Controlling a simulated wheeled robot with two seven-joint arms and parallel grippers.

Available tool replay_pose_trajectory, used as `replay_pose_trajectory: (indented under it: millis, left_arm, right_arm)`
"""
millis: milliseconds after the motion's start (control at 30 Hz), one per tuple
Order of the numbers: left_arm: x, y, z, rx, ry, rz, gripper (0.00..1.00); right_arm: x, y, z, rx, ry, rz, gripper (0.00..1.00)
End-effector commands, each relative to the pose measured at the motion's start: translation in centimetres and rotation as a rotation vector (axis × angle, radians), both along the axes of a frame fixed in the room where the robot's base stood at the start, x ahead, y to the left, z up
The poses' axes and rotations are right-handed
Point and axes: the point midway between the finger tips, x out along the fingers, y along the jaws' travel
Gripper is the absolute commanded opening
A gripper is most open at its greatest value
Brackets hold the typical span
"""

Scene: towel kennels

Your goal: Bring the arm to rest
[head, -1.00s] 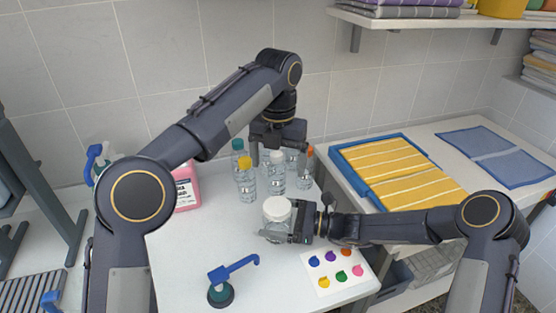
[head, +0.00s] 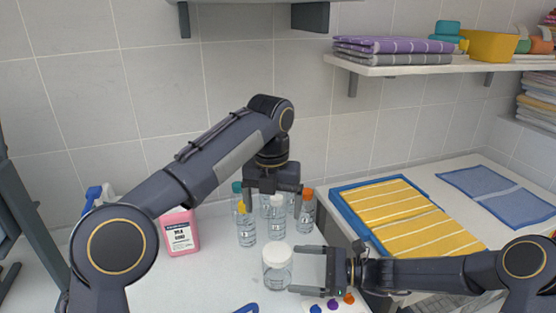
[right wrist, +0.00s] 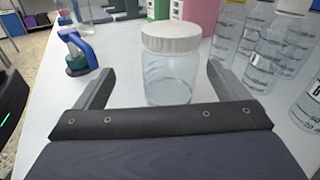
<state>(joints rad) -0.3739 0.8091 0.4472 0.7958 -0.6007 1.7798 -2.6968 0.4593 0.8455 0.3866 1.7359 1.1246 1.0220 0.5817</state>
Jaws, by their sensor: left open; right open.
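A clear jar with a white lid (head: 278,253) stands upright on the white table. My right gripper (head: 294,269) is open and empty, just to the right of the jar, its fingers pointing at it. In the right wrist view the jar (right wrist: 168,78) stands in front of the open fingers, apart from them as far as I can tell. My left gripper (head: 272,203) is open and points down over a group of clear bottles at the back of the table. Its fingers partly hide the bottles, and I cannot tell whether they touch any.
Clear bottles with coloured caps (head: 246,230) stand close around the left gripper. A pink jug (head: 180,232) is at the back left. A card with coloured dots (head: 333,305) lies below the right gripper. A blue tray with yellow towels (head: 400,215) is at the right. A shelf (head: 400,69) hangs above.

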Motion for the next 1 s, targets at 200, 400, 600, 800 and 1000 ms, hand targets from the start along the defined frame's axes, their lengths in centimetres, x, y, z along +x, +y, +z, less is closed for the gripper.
replay_pose_trajectory:
  millis: [200, 400, 600, 800, 1000]
  left_arm:
    - [-3.5, 5.9, 4.0, -0.068, -0.072, 0.497, 0.88]
    - [-9.9, 12.9, 5.2, -0.214, -0.076, 1.221, 0.88]
    - [-17.9, 18.2, 3.2, -0.411, 0.042, 2.015, 0.88]
    - [-25.4, 20.2, -0.8, -0.630, 0.323, 2.772, 0.88]
    - [-29.2, 19.8, -4.0, 0.666, -0.548, -2.791, 0.88]
  right_arm:
    - [-5.2, -1.3, 4.9, -0.280, -0.283, 0.143, 0.94]
    - [-12.1, -4.3, 9.0, -0.620, -0.625, 0.314, 0.94]
    - [-18.7, -8.3, 11.8, -0.935, -0.941, 0.462, 0.94]
    - [-24.1, -11.9, 13.0, -1.207, -1.206, 0.581, 0.94]
    - [-26.8, -13.9, 12.9, -1.364, -1.353, 0.649, 0.94]
